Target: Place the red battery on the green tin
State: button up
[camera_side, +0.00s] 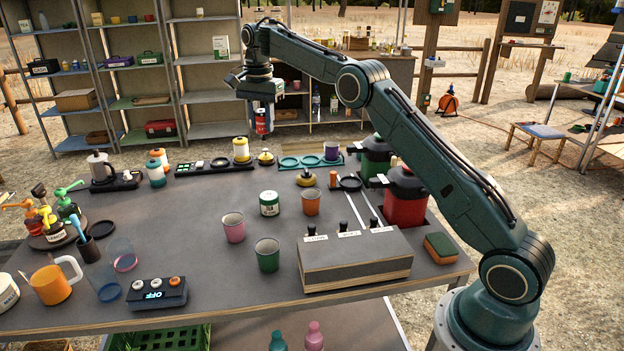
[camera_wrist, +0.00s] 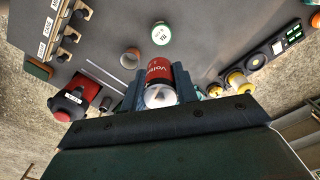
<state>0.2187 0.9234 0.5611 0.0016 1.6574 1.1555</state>
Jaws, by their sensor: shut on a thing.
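My gripper (camera_side: 262,104) is shut on the red battery (camera_side: 262,122) and holds it high above the back part of the table. In the wrist view the battery (camera_wrist: 158,74) sits between the two fingers (camera_wrist: 160,90), its pale round end toward the camera. The green tin (camera_side: 269,203), a small can with a white label and pale lid, stands upright on the table, in front of and below my gripper. In the wrist view the tin (camera_wrist: 162,34) shows just beyond the battery, apart from it. Its top looks bare.
An orange cup (camera_side: 312,202), a pink cup (camera_side: 233,226) and a dark green cup (camera_side: 267,254) stand close around the tin. A lever box (camera_side: 355,272) is at front right. A red canister (camera_side: 405,206) stands behind it.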

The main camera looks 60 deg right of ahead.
jog(key=shift+w+d+r, duration=0.15)
jog(key=shift+d+r, duration=0.1)
jog(key=shift+d, duration=0.05)
jog(key=shift+f, duration=0.2)
send_over(269, 195)
notch_tip(269, 195, down, 14)
jog(key=shift+r, duration=0.1)
dwell(0.6)
jog(key=shift+f, duration=2.9)
jog(key=shift+a+f, duration=0.1)
jog(key=shift+f, duration=0.05)
jog(key=o, duration=1)
jog(key=shift+o, duration=0.2)
